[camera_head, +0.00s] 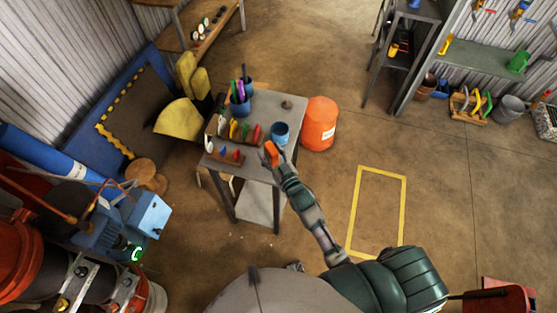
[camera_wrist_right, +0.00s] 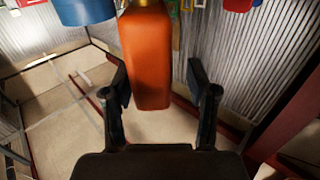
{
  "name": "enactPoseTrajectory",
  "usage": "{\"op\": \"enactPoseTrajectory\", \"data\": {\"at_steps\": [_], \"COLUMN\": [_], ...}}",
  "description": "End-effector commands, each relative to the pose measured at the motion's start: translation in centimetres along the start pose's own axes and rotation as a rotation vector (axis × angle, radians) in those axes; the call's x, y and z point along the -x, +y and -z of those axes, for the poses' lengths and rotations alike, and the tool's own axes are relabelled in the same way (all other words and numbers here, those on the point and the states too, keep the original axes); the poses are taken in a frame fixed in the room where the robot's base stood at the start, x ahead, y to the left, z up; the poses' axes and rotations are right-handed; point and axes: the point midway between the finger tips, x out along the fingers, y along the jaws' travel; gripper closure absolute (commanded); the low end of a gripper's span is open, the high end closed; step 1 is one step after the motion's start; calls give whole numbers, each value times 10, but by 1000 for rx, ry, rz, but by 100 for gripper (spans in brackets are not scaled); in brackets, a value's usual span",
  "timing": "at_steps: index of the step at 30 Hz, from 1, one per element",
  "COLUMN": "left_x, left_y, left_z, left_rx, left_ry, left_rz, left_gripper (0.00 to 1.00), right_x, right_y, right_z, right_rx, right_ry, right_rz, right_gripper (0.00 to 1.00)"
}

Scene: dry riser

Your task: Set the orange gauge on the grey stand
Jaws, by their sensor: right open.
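The orange gauge (camera_head: 270,152) is at the front edge of the grey table, right at my right gripper (camera_head: 277,160). In the right wrist view the gauge (camera_wrist_right: 147,58) is an upright orange block between the two dark fingers of the gripper (camera_wrist_right: 158,78). The fingers are spread, with a visible gap on the right side; contact on the left cannot be told. A small dark grey round piece (camera_head: 287,104) at the table's back right may be the grey stand. My left gripper is not in view.
The grey table (camera_head: 262,170) also holds a blue cup (camera_head: 280,132) beside the gauge, racks with coloured items (camera_head: 233,130), and a blue pen holder (camera_head: 240,104). The table's back right is mostly clear.

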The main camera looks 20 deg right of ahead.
Motion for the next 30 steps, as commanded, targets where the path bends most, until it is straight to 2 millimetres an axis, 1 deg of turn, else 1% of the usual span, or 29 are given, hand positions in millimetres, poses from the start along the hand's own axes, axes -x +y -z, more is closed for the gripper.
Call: {"op": "enactPoseTrajectory", "data": {"at_steps": [5, 9, 12, 15, 19, 22, 26, 28, 29, 30], "left_x": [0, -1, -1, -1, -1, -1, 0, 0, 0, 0], "left_y": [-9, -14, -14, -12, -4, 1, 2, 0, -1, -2], "left_z": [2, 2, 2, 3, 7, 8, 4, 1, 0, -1], "left_rx": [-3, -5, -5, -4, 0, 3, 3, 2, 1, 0], "left_ry": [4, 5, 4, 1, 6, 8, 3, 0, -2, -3], "left_rz": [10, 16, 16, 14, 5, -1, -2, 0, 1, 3], "left_gripper": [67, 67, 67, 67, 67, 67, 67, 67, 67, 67], "right_x": [36, 69, 88, 102, 112, 114, 114, 114, 114, 114], "right_y": [3, 5, 4, 3, 2, 1, 1, 2, 3, 3], "right_z": [-2, -3, -2, -2, -1, 0, 0, -6, -12, -27], "right_rx": [-2, -4, -3, -2, -1, 0, 0, -1, -1, -1], "right_ry": [-4, -3, -4, -3, -2, -1, -1, -12, -25, -54], "right_rz": [0, 0, 0, 0, 0, 0, 0, -1, -1, -3], "right_gripper": [42, 42, 42, 42, 42, 42, 42, 42, 42, 42]}}
